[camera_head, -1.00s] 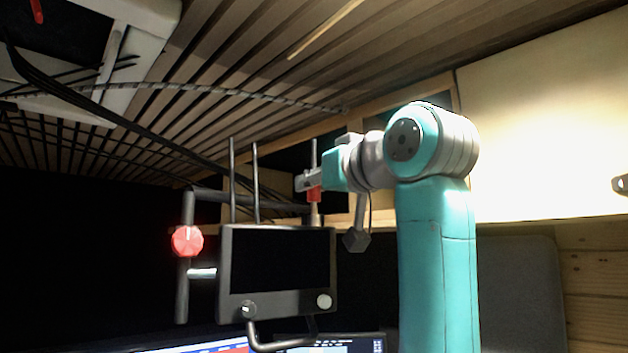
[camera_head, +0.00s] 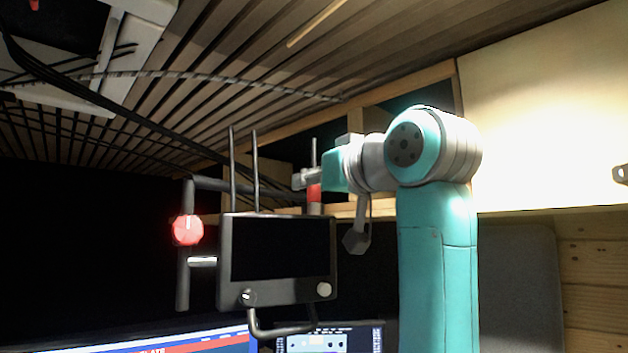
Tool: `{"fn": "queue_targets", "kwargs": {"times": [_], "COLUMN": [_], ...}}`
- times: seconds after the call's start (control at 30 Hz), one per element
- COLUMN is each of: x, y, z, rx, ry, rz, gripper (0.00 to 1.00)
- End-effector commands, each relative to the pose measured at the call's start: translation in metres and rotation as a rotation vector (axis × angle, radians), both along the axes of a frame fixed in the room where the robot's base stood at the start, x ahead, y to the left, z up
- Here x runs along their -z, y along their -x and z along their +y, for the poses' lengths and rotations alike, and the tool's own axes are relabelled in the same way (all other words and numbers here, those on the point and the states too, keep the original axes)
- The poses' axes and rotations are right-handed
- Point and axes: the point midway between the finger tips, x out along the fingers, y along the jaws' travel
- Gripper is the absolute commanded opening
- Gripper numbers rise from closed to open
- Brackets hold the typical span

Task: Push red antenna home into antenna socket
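The red antenna (camera_head: 314,193) stands upright, with a dark thin rod above its red lower part. It is just behind the top right corner of a dark monitor unit. My gripper (camera_head: 308,180) reaches in from the right and appears shut on the antenna at the top of its red part. A short grey piece (camera_head: 314,208) shows below the red, just above the monitor's top edge. The antenna socket is not clearly visible; the monitor hides the antenna's lower end, so I cannot tell how it sits there.
The dark monitor unit (camera_head: 277,248) has two upright dark antennas (camera_head: 255,168) at its left and a frame with a red knob (camera_head: 187,230). A grey cable-like part (camera_head: 357,238) hangs right of it. Lit screens (camera_head: 320,340) are below, and dark cables cross the upper left.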

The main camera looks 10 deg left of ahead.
Motion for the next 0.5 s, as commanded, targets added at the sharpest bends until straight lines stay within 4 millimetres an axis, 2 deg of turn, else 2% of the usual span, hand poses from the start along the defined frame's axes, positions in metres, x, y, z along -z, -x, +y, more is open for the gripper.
{"fn": "queue_targets", "kwargs": {"times": [0.33,0.5], "x": [0.000,-0.001], "y": [0.000,0.010], "z": [-0.001,-0.010], "rx": [0.000,0.002], "ry": [0.000,-0.001], "rz": [0.000,-0.002], "gripper": [0.49,0.49]}}
